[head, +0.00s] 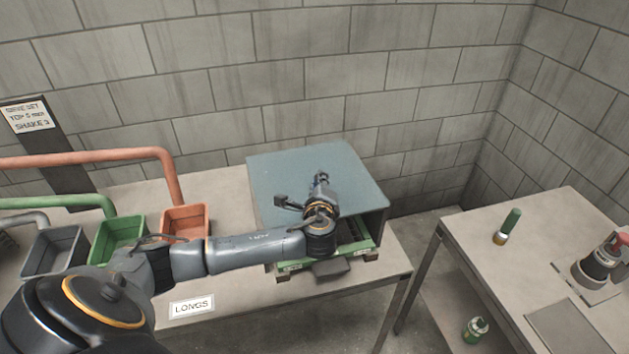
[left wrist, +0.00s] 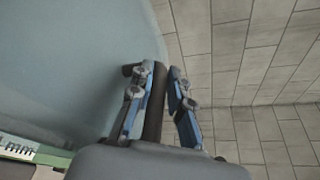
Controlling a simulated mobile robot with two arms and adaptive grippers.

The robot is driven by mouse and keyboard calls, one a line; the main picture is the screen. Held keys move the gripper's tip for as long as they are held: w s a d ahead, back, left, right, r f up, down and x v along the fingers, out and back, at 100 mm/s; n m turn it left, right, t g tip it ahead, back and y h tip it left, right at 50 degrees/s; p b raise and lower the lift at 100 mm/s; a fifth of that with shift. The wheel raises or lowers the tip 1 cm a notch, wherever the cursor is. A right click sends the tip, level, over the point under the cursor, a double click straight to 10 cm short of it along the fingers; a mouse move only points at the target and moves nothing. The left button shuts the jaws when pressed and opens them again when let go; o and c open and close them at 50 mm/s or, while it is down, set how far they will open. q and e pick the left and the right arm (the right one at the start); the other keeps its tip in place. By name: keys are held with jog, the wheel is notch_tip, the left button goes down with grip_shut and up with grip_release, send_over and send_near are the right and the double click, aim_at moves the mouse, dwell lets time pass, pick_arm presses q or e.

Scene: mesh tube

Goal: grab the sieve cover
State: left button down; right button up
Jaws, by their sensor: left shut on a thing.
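The sieve cover (head: 275,178) is a blue-grey box-shaped hood on the table, over a green sieve frame (head: 295,265) that shows at its open front. In the left wrist view the cover (left wrist: 60,70) fills the left side. My left gripper (head: 321,180) is over the cover's top. In the left wrist view its blue fingers (left wrist: 158,92) are on both sides of a dark bar-like handle (left wrist: 154,105), shut on it. My arm hides part of the cover and sieve. My right gripper is not in view.
Grey, green (head: 118,240) and orange (head: 186,221) bins stand left under pipes. A LONGS label (head: 191,306) is on the table front. A block wall is behind. A gap separates the right table (head: 480,235), which holds a green-handled item (head: 507,226) and a machine (head: 597,262).

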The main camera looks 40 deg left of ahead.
pick_arm(q)
jog(key=shift+r, duration=0.3)
